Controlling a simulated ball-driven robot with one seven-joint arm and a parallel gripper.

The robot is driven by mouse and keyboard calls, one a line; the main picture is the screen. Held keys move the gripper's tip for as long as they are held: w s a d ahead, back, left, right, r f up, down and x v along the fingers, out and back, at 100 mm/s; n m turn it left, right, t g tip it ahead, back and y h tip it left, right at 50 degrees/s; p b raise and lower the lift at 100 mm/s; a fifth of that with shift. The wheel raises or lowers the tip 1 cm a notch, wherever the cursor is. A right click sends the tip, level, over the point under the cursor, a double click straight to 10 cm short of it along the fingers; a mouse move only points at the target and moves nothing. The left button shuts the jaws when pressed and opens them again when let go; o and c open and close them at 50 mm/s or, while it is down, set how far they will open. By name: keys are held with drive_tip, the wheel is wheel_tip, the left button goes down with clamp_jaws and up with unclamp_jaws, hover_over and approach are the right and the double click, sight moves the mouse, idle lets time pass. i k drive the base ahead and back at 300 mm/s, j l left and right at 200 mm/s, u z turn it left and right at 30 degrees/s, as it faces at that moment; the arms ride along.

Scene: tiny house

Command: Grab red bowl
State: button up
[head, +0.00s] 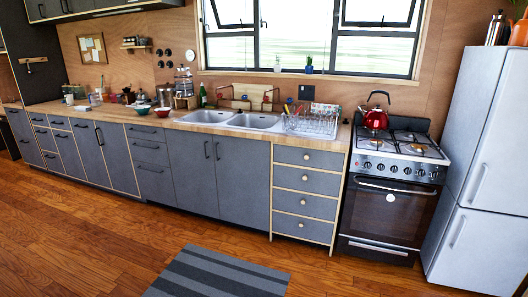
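A small red bowl (162,112) sits near the front edge of the wooden counter (120,113), left of the sink. A greenish bowl (141,109) stands just to its left. The red bowl is small and far off, so its inside is hard to make out. My gripper is not in view.
Jars and dishes crowd the counter behind and left of the bowls. The double sink (229,118) and a dish rack (312,122) lie to the right, then a stove (390,195) with a red kettle (376,117) and a fridge (485,165). The wooden floor (90,235) is open, with a striped rug (215,275).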

sight(162, 112)
drive_tip(key=i+l, duration=0.1)
drive_tip(key=i, duration=0.4)
drive_tip(key=i+l, duration=0.15)
drive_tip(key=i, duration=0.3)
drive_tip(key=i+l, duration=0.1)
drive_tip(key=i, duration=0.4)
drive_tip(key=i+j+u, duration=0.25)
drive_tip(key=i+u, duration=0.5)
drive_tip(key=i, duration=0.15)
drive_tip(key=i+u, duration=0.4)
drive_tip(key=i+l+u, duration=0.2)
drive_tip(key=i+u, duration=0.2)
drive_tip(key=i, duration=0.15)
drive_tip(key=i+j+z, duration=0.15)
drive_tip(key=i, duration=0.35)
drive_tip(key=i+j+z, duration=0.1)
drive_tip(key=i, duration=0.35)
drive_tip(key=i+j+z, duration=0.15)
drive_tip(key=i+j, duration=0.15)
drive_tip(key=i, duration=0.15)
drive_tip(key=i+j+z, duration=0.25)
drive_tip(key=i+j, duration=0.15)
drive_tip(key=i, duration=0.05)
